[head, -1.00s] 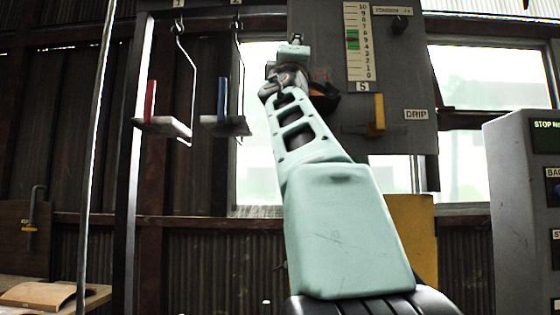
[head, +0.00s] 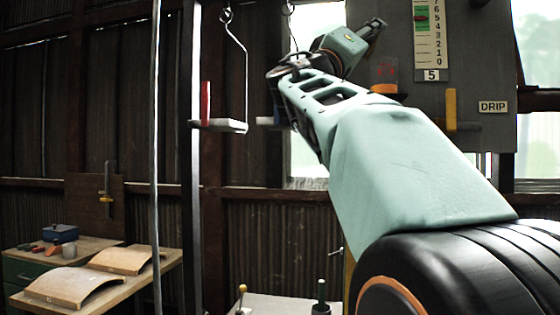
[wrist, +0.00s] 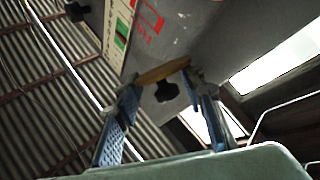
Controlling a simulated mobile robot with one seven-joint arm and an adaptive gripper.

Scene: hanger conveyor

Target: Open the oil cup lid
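In the head view an orange, disc-like part (head: 384,88), apparently of the oil cup, sits on the grey panel (head: 455,80) below a red marking. In the wrist view an ochre disc (wrist: 160,72), apparently the lid, appears ahead between the fingers, with a black knob (wrist: 167,91) beside it. My gripper (wrist: 164,84) is open and empty, its two blue-padded fingers spread to either side of the disc in the picture. In the head view my gripper (head: 372,30) is left of the scale. Contact and exact distance to the lid cannot be told; my arm hides part of this area.
A scale with a green marker (head: 422,20), a yellow handle (head: 451,108) and a DRIP label (head: 493,107) are on the panel. A metal post (head: 194,230) and a bench (head: 135,280) stand further left.

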